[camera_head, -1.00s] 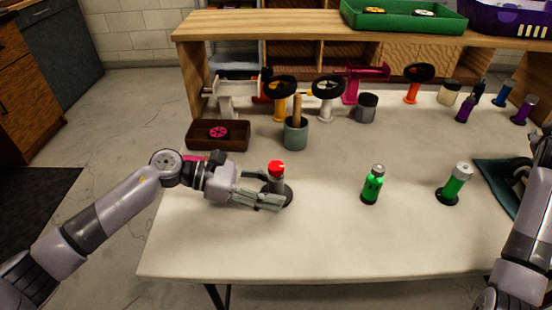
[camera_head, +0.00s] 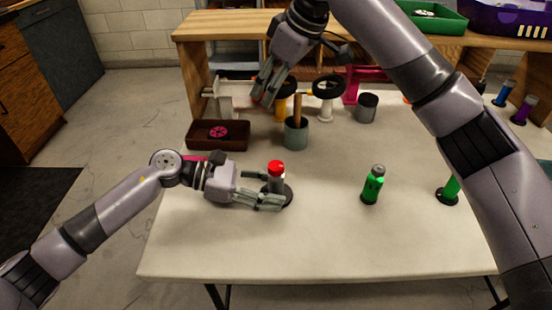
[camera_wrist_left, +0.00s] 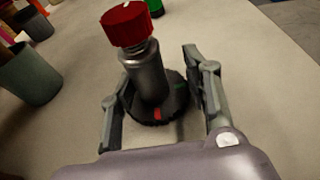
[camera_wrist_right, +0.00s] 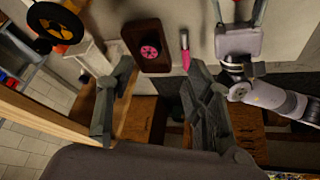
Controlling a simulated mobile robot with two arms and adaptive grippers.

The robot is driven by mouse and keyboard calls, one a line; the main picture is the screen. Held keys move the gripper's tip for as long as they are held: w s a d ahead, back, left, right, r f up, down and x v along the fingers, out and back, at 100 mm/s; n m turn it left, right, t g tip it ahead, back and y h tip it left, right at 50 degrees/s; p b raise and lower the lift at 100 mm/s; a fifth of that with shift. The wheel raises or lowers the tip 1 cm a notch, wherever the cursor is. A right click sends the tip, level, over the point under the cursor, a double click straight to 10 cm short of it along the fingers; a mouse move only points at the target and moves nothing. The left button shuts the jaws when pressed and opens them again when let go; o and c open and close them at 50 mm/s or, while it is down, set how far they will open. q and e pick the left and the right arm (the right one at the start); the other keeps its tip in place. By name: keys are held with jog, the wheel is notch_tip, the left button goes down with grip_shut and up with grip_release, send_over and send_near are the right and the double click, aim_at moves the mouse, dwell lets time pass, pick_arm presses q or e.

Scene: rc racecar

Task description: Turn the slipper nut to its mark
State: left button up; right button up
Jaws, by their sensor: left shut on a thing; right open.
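The slipper nut appears to be the red ribbed cap (camera_head: 275,167) on a grey post (camera_head: 276,185) with a black round base (camera_head: 288,196), upright on the table. In the left wrist view the red cap (camera_wrist_left: 128,24) has a pale mark on top, and the black base (camera_wrist_left: 174,104) carries a red mark in front and a green mark to the right. My left gripper (camera_head: 270,198) is shut on the post and base, low down, with a finger on each side. My right gripper (camera_head: 268,84) is open and empty, raised above the back left of the table, apart from the cap.
A brown tray (camera_head: 205,142) with a pink wheel lies at left. A grey-green cup (camera_head: 296,138), stands with black wheels and a dark grey cup (camera_head: 366,108) are behind the post. The front of the table is clear.

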aim_at(276, 165)
jog(key=s+f+g+h, duration=0.1)
jog(key=s+g+h, duration=0.25)
jog(key=s, duration=0.45)
jog(key=shift+n+h, duration=0.35)
jog(key=shift+n, duration=0.05)
jog(key=f, duration=1.1)
jog(key=shift+s+d+f, duration=0.2)
jog(key=shift+d+f, duration=0.05)
jog(key=shift+f, duration=0.05)
jog(key=shift+c, duration=0.2)
grip_shut()
